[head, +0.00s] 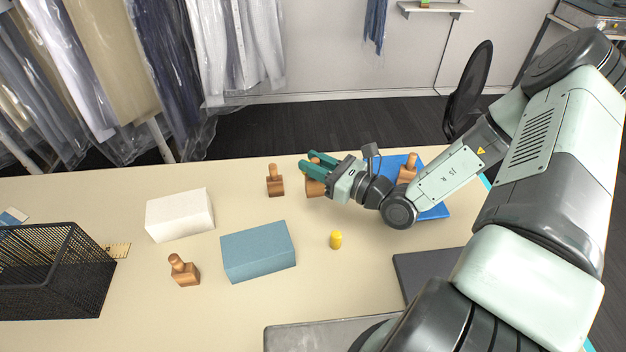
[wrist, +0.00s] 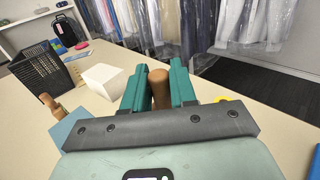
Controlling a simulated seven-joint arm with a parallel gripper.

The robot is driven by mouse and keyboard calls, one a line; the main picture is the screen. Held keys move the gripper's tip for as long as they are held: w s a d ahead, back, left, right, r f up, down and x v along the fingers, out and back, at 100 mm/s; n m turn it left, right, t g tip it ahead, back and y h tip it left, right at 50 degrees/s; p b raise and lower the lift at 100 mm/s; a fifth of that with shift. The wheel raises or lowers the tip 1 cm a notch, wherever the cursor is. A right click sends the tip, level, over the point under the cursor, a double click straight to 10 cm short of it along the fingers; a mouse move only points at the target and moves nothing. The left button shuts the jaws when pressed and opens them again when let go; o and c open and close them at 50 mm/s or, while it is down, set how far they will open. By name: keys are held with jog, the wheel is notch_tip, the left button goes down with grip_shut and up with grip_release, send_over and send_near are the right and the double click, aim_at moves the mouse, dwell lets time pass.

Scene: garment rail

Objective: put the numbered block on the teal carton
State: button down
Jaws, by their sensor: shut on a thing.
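My gripper (head: 322,169) is shut on the handle of a wooden block (head: 314,187), at the back middle of the table. The wooden handle (wrist: 160,90) shows between the teal fingers (wrist: 158,88) in the wrist view. I cannot tell whether its base touches the table, and I can read no number on it. The teal carton (head: 258,252) lies closer to the camera and to the left, its top bare. In the wrist view the carton (wrist: 70,127) is partly hidden behind my gripper.
Similar wooden blocks stand left of my gripper (head: 275,183), left of the carton (head: 184,274) and by a blue mat (head: 434,212), at another block (head: 407,170). A white box (head: 180,215), a black mesh basket (head: 60,270) and a yellow piece (head: 336,240) stand around.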

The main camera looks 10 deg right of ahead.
jog(key=shift+a+r, duration=0.1)
jog(key=shift+r, duration=0.75)
jog(key=s+a+r+n+g+y, duration=0.4)
jog(key=s+a+r+n+g, duration=0.35)
jog(key=s+a+g, duration=0.45)
notch_tip(320, 180, down, 10)
jog(key=a, duration=0.1)
jog(key=shift+a, duration=0.4)
jog(key=shift+n, duration=0.25)
jog(key=c, duration=0.9)
grip_release()
